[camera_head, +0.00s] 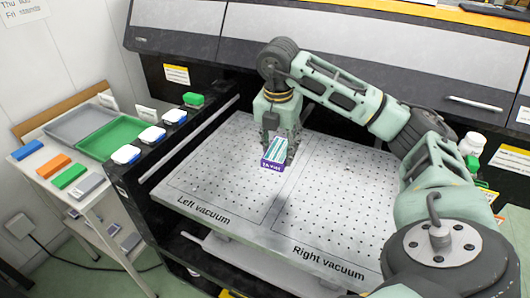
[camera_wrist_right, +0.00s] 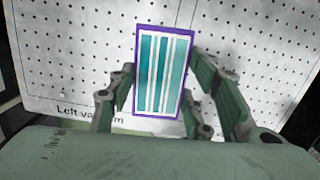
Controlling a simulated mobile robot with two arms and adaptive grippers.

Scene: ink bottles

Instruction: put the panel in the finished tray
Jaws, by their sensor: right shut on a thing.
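The panel (camera_head: 273,157) is a small flat piece with a purple edge and teal and white stripes. My right gripper (camera_head: 278,145) is shut on it and holds it over the perforated vacuum bed. In the right wrist view, the panel (camera_wrist_right: 160,72) sits between the two fingers of the gripper (camera_wrist_right: 158,90), striped face toward the camera. A green tray (camera_head: 98,152) and a grey tray (camera_head: 62,130) lie on the side cart at the left. Small cards stand by them, too small to read, so I cannot tell which is the finished tray. My left gripper is not in view.
The vacuum bed (camera_head: 340,215) is otherwise bare, marked left and right vacuum. Ink bottles with white and blue tops (camera_head: 151,136) line the printer's left side, between bed and cart. Blue, orange, green and grey blocks (camera_head: 54,165) lie at the cart's front. The printer housing (camera_head: 190,40) rises behind.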

